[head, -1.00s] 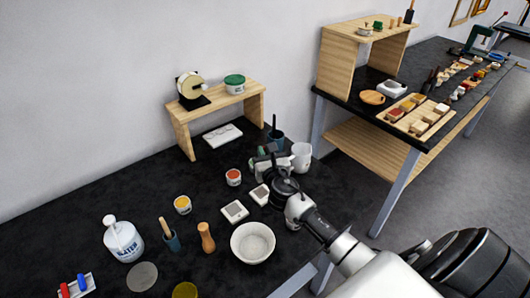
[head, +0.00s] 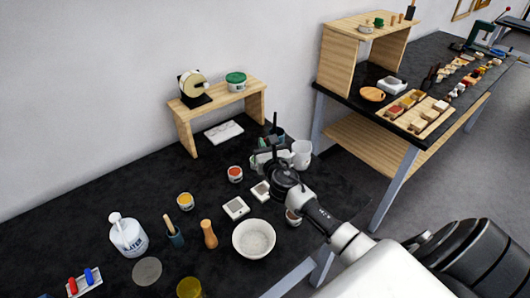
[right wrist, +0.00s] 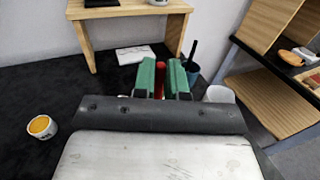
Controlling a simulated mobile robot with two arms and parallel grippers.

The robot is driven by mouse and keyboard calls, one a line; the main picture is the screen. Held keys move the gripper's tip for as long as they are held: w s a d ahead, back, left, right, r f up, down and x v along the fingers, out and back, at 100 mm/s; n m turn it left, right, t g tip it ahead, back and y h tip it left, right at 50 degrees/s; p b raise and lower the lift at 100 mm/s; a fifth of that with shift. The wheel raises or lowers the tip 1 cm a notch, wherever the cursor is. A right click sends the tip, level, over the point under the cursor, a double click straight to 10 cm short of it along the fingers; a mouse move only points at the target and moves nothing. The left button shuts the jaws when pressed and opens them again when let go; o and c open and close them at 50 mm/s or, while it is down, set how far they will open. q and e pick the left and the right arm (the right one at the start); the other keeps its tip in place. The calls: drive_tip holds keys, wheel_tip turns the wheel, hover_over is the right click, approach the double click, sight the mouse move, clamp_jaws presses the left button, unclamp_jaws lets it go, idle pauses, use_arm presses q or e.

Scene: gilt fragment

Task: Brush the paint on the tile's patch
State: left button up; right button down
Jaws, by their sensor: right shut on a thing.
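The tile (head: 224,132), white with grey marbling, lies flat under the small wooden stand; it also shows ahead of my fingers in the right wrist view (right wrist: 137,54). I cannot make out its patch clearly. My right gripper (head: 262,150) is over the dark table, to the right of and nearer than the tile. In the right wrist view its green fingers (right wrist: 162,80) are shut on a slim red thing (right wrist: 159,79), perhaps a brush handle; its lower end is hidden. A pot of red paint (head: 235,174) stands left of the gripper. My left gripper is out of view.
A dark blue cup (right wrist: 192,72) holding a black-handled tool stands close right of my fingers, with a white jug (head: 302,154) beside it. The wooden stand (head: 187,135) rises over the tile. A yellow paint pot (head: 185,201) and a white bowl (head: 253,239) stand nearer.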

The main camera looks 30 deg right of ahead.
drive_tip(key=shift+f, duration=0.1)
idle(0.4)
wheel_tip(320, 180, down, 7)
drive_tip(key=b, duration=0.6)
drive_tip(key=shift+b, duration=0.35)
drive_tip(key=shift+f+b, duration=0.9)
drive_tip(key=shift+f, duration=0.05)
idle(0.4)
